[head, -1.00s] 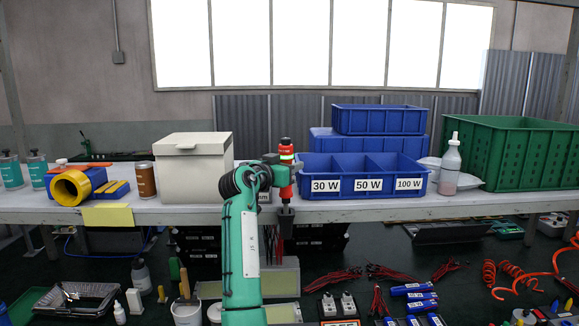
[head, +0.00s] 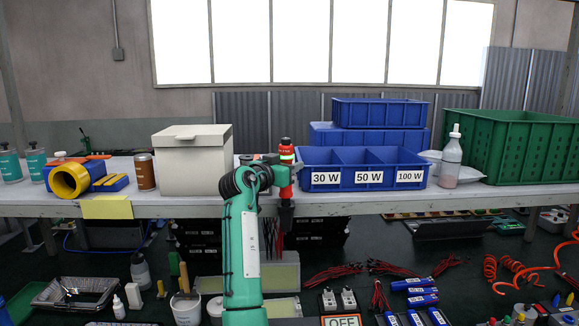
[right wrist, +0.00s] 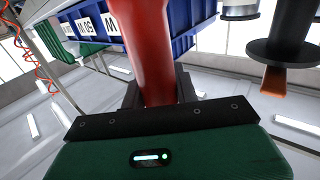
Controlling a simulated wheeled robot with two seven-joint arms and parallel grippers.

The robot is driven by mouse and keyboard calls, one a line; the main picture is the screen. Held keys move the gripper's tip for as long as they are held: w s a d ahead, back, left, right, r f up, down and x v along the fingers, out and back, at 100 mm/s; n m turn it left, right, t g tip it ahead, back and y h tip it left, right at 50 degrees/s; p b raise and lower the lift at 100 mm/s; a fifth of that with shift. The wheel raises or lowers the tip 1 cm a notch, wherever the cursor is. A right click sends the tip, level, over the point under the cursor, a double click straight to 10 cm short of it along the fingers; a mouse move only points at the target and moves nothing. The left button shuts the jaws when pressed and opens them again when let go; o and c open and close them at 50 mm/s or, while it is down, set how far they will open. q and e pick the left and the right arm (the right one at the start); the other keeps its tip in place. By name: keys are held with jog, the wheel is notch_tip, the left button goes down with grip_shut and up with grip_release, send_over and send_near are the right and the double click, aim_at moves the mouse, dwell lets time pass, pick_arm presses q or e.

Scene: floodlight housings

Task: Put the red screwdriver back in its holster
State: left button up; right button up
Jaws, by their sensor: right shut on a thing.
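The red screwdriver (head: 284,180) is upright at the bench's front edge in the head view, right of my teal arm's black joint. A dark flared piece (head: 286,212) shows below it; I cannot tell if it belongs to the screwdriver. My right gripper (head: 284,163) is partly hidden there. In the right wrist view, its black fingers (right wrist: 158,93) are shut around the red handle (right wrist: 143,45). A black flanged part (right wrist: 285,50) with an orange end is apart from the handle at right; I cannot tell if it is the holster. My left gripper is out of view.
A blue divided bin (head: 366,168) is just right of the screwdriver. A white box (head: 193,165) stands left, behind my arm. A clear bottle (head: 451,160) and a green crate (head: 535,155) stand farther right. Wires and tools lie below the bench.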

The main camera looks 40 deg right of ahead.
jog(key=shift+f+b, duration=0.9)
jog(key=shift+f, duration=0.2)
jog(key=o, duration=1.1)
jog(key=shift+o, duration=0.2)
jog(key=shift+f, duration=0.1)
jog(key=shift+a+f, duration=0.1)
jog(key=shift+a, duration=0.25)
jog(key=s+a+b, duration=0.2)
jog(key=a+b, duration=0.3)
jog(key=a, duration=0.8)
jog(key=shift+s+r, duration=0.3)
jog(key=shift+s, duration=0.1)
jog(key=shift+f, duration=0.1)
